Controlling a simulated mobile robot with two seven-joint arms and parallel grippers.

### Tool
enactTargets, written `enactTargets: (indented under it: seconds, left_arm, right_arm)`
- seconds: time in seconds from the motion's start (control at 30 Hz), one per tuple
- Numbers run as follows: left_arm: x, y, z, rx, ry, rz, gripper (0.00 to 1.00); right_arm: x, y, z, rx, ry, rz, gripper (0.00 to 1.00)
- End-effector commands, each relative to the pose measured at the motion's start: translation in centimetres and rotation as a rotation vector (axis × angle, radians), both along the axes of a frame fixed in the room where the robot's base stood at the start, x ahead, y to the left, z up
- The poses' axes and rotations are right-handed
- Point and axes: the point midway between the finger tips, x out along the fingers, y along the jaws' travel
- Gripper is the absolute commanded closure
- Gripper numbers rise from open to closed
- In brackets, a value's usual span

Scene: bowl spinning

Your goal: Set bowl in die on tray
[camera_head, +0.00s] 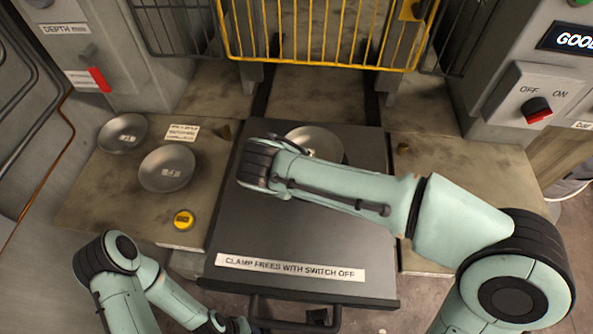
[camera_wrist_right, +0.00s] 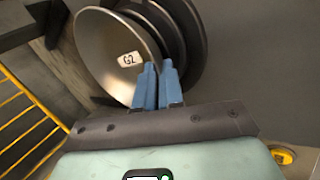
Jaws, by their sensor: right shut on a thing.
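The metal bowl (camera_head: 318,134) shows partly behind my right forearm, over the dark tray (camera_head: 240,225). In the right wrist view the bowl (camera_wrist_right: 100,45) carries a "G2" label. My right gripper (camera_wrist_right: 158,70) is shut on the bowl's rim with its blue fingers. Dark round rims (camera_wrist_right: 188,40), seemingly the die, lie just behind the bowl; I cannot tell whether the bowl touches or is seated in them. In the head view the right fingers and die are mostly hidden by my arm. My left arm is at the lower left; its gripper jaws are not visible.
Two labelled bowls (camera_head: 122,122) (camera_head: 153,183) rest on the left bench, near a yellow round object (camera_head: 183,220). A yellow wire guard (camera_head: 320,62) stands behind the tray. The tray front is clear.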

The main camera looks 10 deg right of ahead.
Motion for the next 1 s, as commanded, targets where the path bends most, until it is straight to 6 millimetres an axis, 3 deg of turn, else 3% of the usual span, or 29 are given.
enactTargets:
  seconds: [0.03, 0.4, 0.43, 0.5, 0.63, 0.87, 1.0]
  left_arm:
    - [-0.1, 0.0, -0.3, 0.0, 0.0, 0.0, 0.57]
    - [-0.1, 0.0, -0.9, 0.0, 0.0, 0.001, 0.57]
    - [-0.1, 0.0, -0.8, 0.0, 0.0, 0.001, 0.57]
    - [-0.1, 0.0, -0.8, 0.0, 0.0, 0.001, 0.57]
    - [-0.1, 0.0, -0.7, 0.0, -0.001, 0.0, 0.57]
    - [0.1, 0.0, 0.4, 0.0, -0.001, 0.0, 0.57]
    - [0.2, 0.0, 0.8, 0.0, -0.002, 0.0, 0.57]
  right_arm:
    - [-0.2, 0.0, -1.0, -0.003, 0.016, 0.0, 1.0]
    - [-0.2, -0.1, -2.1, -0.003, 0.023, -0.005, 1.0]
    - [-0.2, -0.2, -2.1, -0.004, 0.023, -0.006, 0.83]
    - [-0.1, -0.2, -2.1, -0.003, 0.024, -0.007, 0.68]
    - [-0.1, -0.2, -2.0, -0.003, 0.024, -0.007, 0.68]
    - [-0.8, 0.4, 0.6, -0.003, 0.02, -0.004, 0.67]
    - [-2.2, 1.5, 3.7, 0.0, 0.014, 0.0, 0.67]
